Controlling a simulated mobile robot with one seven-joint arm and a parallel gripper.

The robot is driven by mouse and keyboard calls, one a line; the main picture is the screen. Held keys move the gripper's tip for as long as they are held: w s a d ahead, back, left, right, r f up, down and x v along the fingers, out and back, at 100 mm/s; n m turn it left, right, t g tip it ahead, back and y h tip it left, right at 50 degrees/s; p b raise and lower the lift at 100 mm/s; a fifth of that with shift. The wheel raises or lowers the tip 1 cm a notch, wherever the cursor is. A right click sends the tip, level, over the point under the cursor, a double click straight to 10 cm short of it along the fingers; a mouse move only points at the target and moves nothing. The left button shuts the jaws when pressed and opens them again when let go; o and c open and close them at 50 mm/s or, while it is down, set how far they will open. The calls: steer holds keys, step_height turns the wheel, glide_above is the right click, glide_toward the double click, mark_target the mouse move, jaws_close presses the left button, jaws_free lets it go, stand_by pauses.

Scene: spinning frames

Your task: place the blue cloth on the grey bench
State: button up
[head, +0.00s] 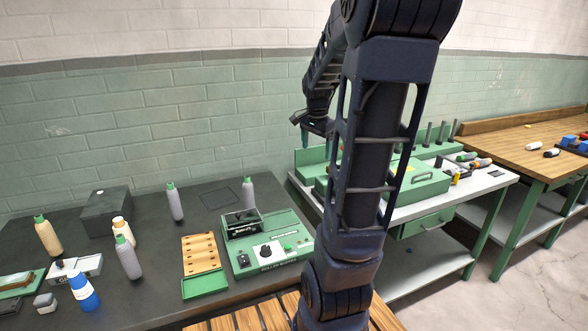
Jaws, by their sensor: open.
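I cannot clearly make out a blue cloth. Small blue items (574,145) lie at the right edge on a wooden-topped bench, too small to tell whether one is cloth. A dark grey bench (150,220) fills the left, along the wall. A second bench with a light grey top (487,183) and green frame stands in the middle, partly hidden by my arm. My gripper (318,132) is small in the picture, left of my upright arm, in front of the wall near the middle bench's back left. It is open, and I see nothing in it.
A green toolbox (420,183) stands on the middle bench. The wooden bench (520,142) has a bare left part.

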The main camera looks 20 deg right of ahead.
steer(key=s+a+r+n+t, duration=0.2)
steer(key=s+a+n+t, duration=0.1)
steer(key=s+a+n, duration=1)
steer(key=s+a, duration=0.2)
steer(key=s, duration=0.1)
steer(key=shift+n+y, duration=0.4)
